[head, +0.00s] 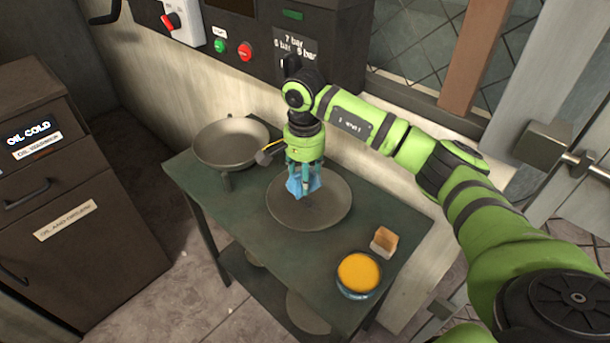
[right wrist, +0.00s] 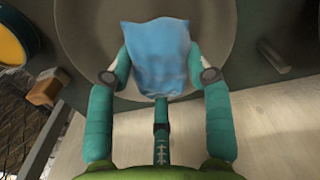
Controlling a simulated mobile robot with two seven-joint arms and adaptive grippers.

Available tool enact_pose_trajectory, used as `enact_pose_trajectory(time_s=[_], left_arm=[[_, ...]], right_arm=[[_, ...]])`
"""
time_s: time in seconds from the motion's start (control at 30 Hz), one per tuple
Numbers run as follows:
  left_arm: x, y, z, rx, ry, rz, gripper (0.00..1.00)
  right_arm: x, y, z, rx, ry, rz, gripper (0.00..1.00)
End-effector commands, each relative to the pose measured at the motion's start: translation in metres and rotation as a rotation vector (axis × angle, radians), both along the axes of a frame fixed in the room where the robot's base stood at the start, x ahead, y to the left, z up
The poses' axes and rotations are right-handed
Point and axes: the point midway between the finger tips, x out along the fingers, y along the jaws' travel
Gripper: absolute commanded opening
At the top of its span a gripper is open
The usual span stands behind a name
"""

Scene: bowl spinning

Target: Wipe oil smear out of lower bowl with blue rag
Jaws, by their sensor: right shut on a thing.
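My right gripper (head: 304,182) points down over the grey bowl (head: 331,212) nearer the middle of the green table. It is shut on the blue rag (head: 296,187), which hangs crumpled between its fingers. A faint dark patch (head: 308,206) shows in the bowl just below the rag. My left gripper is not in view.
A second grey bowl (head: 228,141) stands at the table's back left. A round tin of yellow-orange stuff (head: 358,272) and a small tan block (head: 384,241) stand at the front right. The table (head: 240,235) is bare at the front left. A control panel wall is behind.

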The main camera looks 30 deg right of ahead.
Motion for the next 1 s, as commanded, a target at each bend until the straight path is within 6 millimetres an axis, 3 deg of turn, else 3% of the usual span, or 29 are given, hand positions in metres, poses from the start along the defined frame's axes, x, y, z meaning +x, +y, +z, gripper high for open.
enact_pose_trajectory(time_s=[0.17,0.5,1.0], left_arm=[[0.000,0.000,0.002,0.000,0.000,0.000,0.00],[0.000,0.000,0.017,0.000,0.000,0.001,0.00],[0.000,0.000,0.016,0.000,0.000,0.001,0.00]], right_arm=[[0.000,0.000,0.003,0.000,-0.001,0.000,0.25],[0.001,0.000,0.031,0.000,-0.002,0.001,0.25],[0.000,0.000,0.030,0.001,-0.001,0.000,0.25]])
